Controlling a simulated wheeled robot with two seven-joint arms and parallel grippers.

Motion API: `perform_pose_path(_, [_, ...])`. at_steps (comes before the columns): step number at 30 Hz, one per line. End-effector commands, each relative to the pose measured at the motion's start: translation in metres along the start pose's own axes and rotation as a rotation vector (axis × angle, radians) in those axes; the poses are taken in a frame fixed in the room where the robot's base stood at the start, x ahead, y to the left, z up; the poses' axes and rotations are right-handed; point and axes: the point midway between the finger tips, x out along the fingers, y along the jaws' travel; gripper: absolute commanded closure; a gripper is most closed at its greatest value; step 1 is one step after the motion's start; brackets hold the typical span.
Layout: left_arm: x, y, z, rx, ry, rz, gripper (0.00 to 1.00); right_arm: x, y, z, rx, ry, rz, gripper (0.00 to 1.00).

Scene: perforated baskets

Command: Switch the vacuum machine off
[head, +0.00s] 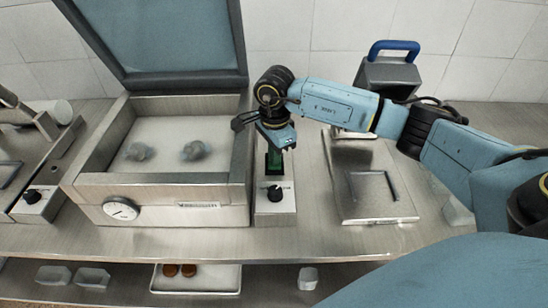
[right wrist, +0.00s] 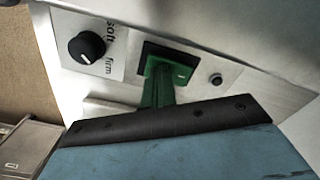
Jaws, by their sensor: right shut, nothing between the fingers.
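A green rocker switch (right wrist: 182,73) in a black frame is beside the knob. My right gripper (head: 275,150) is shut and empty, pointing down at the switch. Its tips (right wrist: 158,95) are at the switch; contact is unclear. My left gripper is out of view.
A small round button (right wrist: 216,79) is beside the switch. To the right stand a steel plate device (head: 372,195) and a grey box with a blue handle (head: 395,48). Another machine (head: 35,200) is at the left. A tray (head: 195,278) and cups are on the shelf below.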

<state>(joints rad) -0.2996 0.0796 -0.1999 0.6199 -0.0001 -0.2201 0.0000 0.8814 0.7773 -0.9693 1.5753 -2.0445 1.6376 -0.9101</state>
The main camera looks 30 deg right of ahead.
Motion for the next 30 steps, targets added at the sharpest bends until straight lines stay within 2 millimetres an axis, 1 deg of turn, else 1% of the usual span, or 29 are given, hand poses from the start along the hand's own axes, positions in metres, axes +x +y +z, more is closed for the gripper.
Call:
perform_pose_path(1, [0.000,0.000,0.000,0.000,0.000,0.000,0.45,0.003,0.002,0.000,0.000,0.002,0.006,1.00])
perform_pose_path(5, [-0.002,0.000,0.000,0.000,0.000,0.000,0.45,0.000,0.002,0.000,0.000,0.002,0.007,1.00])
perform_pose_path(30, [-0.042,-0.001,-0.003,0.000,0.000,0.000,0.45,-0.067,0.001,0.000,-0.001,0.001,0.005,1.00])
